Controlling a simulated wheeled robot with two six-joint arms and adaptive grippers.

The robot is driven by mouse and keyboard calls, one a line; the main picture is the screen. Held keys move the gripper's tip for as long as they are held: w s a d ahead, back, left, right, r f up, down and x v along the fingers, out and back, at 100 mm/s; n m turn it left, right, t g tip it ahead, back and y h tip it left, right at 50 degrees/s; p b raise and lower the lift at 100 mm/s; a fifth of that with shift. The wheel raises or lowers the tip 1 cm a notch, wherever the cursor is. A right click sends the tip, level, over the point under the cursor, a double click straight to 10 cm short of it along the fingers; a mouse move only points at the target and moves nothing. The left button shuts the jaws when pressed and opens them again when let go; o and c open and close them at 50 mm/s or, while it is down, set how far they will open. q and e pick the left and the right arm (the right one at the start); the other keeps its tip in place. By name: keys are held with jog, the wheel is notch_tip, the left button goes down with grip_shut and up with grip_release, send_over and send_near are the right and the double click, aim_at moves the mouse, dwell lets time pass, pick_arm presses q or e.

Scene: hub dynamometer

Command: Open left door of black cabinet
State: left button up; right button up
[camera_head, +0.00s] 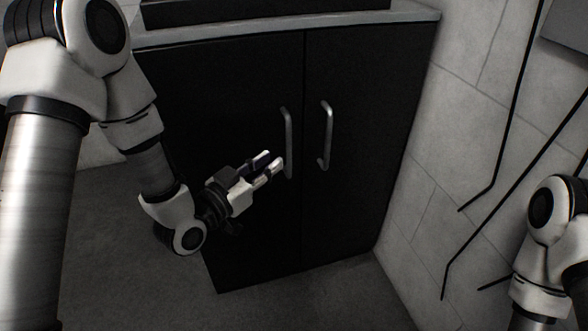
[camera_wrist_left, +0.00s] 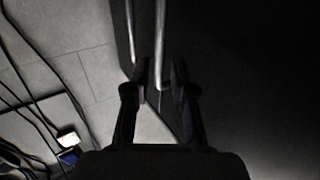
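The black cabinet has a left door (camera_head: 225,110) and a right door (camera_head: 355,110), both shut. The left door's metal bar handle (camera_head: 287,140) is upright near the middle seam. My left gripper (camera_head: 268,163) is open at the lower part of this handle. In the left wrist view, the gripper's two fingers (camera_wrist_left: 160,85) stand apart, and the lower end of a bar handle (camera_wrist_left: 160,45) appears in line with the gap between them. I cannot tell whether they touch it. My right gripper is out of view.
The right door's handle (camera_head: 326,135) is close by, just right of the seam. A light countertop (camera_head: 215,35) tops the cabinet. A tiled wall (camera_head: 440,140) with black cables (camera_head: 508,125) stands at the right. The floor (camera_head: 120,240) at the left front is clear.

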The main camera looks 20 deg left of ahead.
aim_at(287, 149)
pick_arm(q)
jog(key=b+x, duration=0.1)
jog(key=x, duration=0.6)
jog(key=shift+w+r, duration=0.1)
grip_shut()
